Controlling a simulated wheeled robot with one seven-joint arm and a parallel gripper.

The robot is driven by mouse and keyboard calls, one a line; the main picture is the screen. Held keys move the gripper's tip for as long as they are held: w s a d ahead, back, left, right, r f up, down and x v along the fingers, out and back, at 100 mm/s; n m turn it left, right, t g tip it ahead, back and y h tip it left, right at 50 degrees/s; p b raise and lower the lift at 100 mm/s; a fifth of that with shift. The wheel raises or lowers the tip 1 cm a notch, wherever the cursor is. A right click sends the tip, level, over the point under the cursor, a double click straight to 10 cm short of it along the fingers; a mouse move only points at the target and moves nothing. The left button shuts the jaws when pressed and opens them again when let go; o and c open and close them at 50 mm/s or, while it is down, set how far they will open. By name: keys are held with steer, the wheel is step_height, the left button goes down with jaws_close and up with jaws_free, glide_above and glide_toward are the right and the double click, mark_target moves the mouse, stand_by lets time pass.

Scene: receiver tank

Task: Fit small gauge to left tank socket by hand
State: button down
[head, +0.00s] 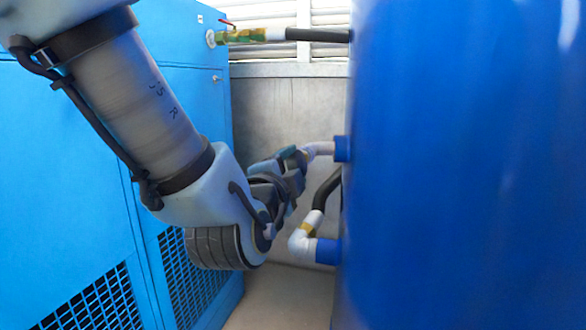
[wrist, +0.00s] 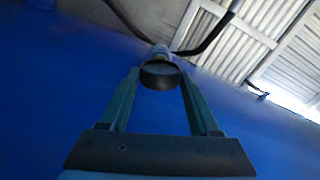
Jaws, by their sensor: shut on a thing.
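My gripper (wrist: 160,77) is shut on a small dark round gauge (wrist: 161,76), held between the two fingertips in the wrist view. A pale fitting (wrist: 160,52) shows just beyond the gauge. I cannot tell whether the two are joined or only in line. In the head view my gripper (head: 298,158) is left of the big blue tank (head: 460,170), close to a blue stub (head: 342,148) on its left side with a pale pipe (head: 320,148). The gauge cannot be made out in the head view, and no separate left socket is clear.
A light blue cabinet (head: 65,150) with grilles stands at the left, close to my arm. A white elbow (head: 303,238) with a dark hose joins a lower blue stub (head: 328,251). A valve pipe with a red handle (head: 227,22) runs above. A narrow gap lies between cabinet and tank.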

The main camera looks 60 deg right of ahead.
steer(key=shift+m, duration=0.8)
steer(key=shift+c, duration=0.2)
jaws_free()
